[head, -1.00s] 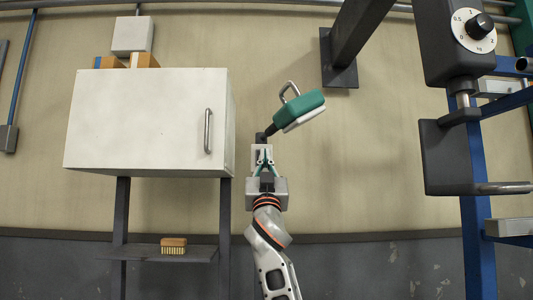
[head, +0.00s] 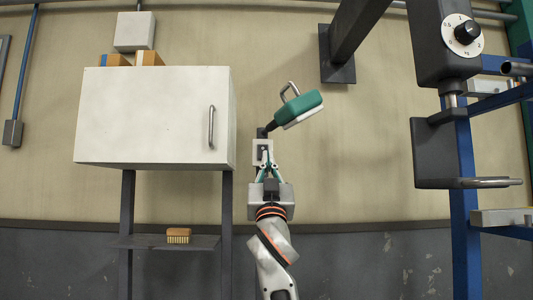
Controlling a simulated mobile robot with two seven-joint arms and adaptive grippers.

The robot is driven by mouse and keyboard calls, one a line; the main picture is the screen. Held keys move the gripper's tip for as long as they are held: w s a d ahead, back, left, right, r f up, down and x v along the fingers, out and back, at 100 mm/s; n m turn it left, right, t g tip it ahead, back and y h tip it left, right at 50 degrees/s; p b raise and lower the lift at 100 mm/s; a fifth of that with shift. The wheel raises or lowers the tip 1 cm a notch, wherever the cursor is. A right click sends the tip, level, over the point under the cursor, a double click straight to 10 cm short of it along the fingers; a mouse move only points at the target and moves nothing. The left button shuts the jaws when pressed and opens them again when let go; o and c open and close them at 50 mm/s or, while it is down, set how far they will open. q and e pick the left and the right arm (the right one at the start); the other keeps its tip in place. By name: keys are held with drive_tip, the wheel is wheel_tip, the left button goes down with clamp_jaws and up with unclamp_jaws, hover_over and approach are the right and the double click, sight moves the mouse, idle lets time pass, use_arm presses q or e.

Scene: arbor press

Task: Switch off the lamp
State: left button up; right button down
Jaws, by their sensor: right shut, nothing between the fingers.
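The lamp (head: 299,108) has a green head with a pale face and a metal loop handle. It tilts up to the right on a dark stem in the middle of the head view. A small pale switch box (head: 257,147) sits just below the stem. My right gripper (head: 267,163) points up at the box from below, its fingers shut and empty. The fingertips overlap the lower part of the box, and I cannot tell whether they touch it. The box's middle is partly hidden. My left gripper is not in view.
At right stands a dark press (head: 436,155) with a dial (head: 462,35) and a blue post.

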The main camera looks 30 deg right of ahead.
drive_tip(key=shift+s+a+f, duration=0.5)
drive_tip(key=shift+s, duration=0.25)
drive_tip(key=shift+s+a+f, duration=0.45)
drive_tip(key=shift+s+f, duration=0.05)
drive_tip(key=shift+s, duration=0.25)
